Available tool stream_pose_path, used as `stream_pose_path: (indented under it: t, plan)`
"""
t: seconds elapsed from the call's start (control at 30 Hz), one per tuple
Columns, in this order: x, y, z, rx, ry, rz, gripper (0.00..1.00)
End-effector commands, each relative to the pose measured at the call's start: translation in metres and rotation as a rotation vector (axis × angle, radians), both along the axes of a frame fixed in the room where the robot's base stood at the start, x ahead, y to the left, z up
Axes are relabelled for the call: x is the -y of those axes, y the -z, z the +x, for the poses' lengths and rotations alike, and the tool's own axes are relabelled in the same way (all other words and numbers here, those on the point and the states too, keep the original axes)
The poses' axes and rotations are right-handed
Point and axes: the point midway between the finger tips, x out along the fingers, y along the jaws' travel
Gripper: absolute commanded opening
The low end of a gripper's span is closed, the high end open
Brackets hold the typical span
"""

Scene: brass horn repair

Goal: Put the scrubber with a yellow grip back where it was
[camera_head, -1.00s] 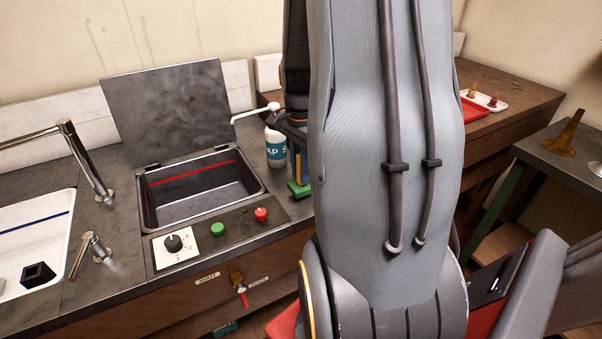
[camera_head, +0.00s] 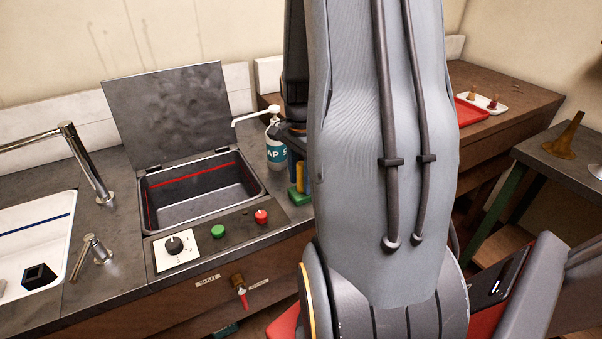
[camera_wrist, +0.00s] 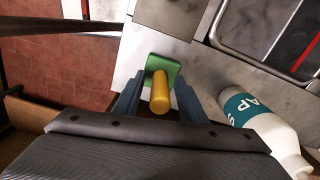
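The scrubber has a green base and a yellow upright grip (camera_wrist: 160,92). In the wrist view its green base (camera_wrist: 174,68) appears to rest on the grey counter, close to the edge. In the head view the scrubber (camera_head: 300,197) shows beside the soap bottle, partly hidden by my arm. My gripper (camera_wrist: 157,88) is above it, with one finger on each side of the yellow grip. A small gap shows between the grip and each finger, so the gripper looks open around it.
The soap bottle (camera_head: 275,148) stands close to my gripper; it also shows in the wrist view (camera_wrist: 258,118). The open-lidded basin (camera_head: 200,213) is to its left, with a control panel (camera_head: 218,235) in front. A white sink (camera_head: 28,235) is at far left.

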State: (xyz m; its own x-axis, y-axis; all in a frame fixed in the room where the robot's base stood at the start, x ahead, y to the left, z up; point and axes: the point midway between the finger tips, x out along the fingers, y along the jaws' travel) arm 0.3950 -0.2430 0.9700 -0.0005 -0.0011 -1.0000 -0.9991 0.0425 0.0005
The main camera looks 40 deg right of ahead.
Motion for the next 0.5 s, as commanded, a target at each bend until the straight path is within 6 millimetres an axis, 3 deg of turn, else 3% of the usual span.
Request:
stream_pose_path:
  t: [0.23, 0.5]
  plan:
    - [0.001, -0.022, 0.001, 0.004, 0.000, -0.002, 0.38]
    - [0.001, -0.071, 0.002, 0.005, 0.000, -0.003, 0.38]
